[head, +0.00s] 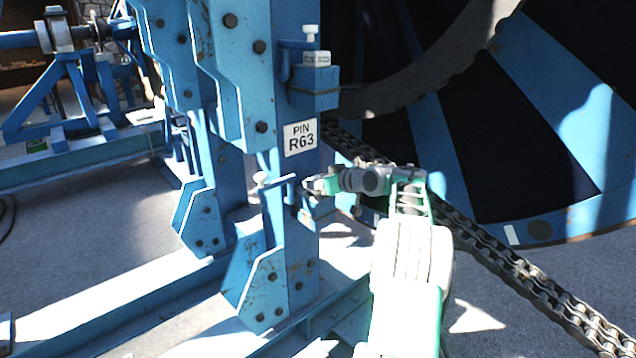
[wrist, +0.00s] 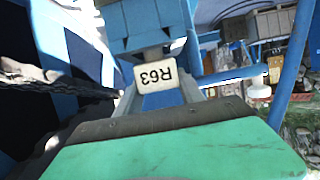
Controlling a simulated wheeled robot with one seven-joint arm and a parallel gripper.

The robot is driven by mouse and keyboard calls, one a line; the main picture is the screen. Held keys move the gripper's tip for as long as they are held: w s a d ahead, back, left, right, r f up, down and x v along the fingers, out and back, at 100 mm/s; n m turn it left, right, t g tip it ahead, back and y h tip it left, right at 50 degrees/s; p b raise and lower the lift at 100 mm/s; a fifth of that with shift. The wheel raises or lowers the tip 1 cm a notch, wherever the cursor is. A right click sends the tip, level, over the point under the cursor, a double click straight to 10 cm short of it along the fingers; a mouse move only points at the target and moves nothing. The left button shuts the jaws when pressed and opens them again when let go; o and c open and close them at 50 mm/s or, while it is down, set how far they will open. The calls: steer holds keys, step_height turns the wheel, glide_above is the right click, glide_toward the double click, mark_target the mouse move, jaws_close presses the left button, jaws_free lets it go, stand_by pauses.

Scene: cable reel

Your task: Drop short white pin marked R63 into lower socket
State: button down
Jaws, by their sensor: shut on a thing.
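The short white pin marked R63 (wrist: 155,74) is between my gripper's grey fingers in the wrist view, its label upside down. My gripper (wrist: 160,92) is shut on it. A short grey shaft shows between the white head and the blue lower socket block (wrist: 155,22). I cannot tell whether the shaft tip is inside the socket or just at its mouth. In the head view my gripper (head: 312,186) is just above the lower socket block (head: 318,208), and the pin is mostly hidden there.
A PIN R63 sign (head: 300,137) is on the blue post above my gripper. Higher up, a white-topped piece (head: 316,58) sits on the upper block (head: 315,92). A white-knobbed lever (head: 262,180) is left of my gripper. A heavy chain (head: 520,268) runs behind my arm.

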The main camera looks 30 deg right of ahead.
stand_by(0.3)
steer(key=shift+f+b, duration=0.45)
steer(key=shift+b, duration=0.05)
stand_by(0.4)
steer(key=c, duration=0.9)
jaws_free()
steer(key=shift+o, duration=1.3)
steer(key=shift+f, duration=0.15)
steer(key=shift+s, duration=0.1)
